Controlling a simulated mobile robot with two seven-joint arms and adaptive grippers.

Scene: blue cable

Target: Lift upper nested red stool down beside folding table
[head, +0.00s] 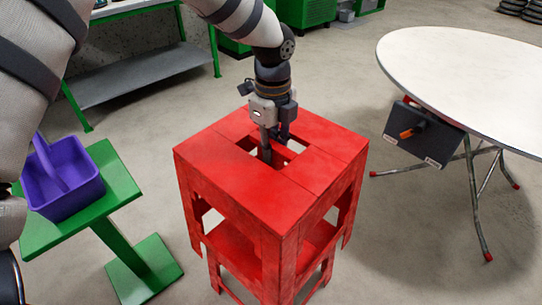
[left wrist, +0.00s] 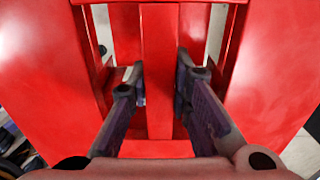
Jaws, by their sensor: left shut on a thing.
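The upper red stool (head: 225,165) is in the middle of the head view, upright, with a square seat and slots in its top. The lower red stool (head: 232,247) shows beneath and between its legs, still partly inside it; how far apart they are is hard to tell. My left gripper (head: 274,148) reaches down into the seat opening. In the left wrist view its fingers (left wrist: 160,88) are on both sides of the seat's central red bar (left wrist: 160,45), shut on it. The folding table (head: 465,75), with a white oval top and metal legs, stands at the right. My right gripper is out of view.
A dark box with an orange handle (head: 423,136) is at the table's near edge. A green stand (head: 120,190) with a purple basket (head: 62,190) is at the left. A green-framed grey bench (head: 140,75) is behind. Bare floor lies between stool and table.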

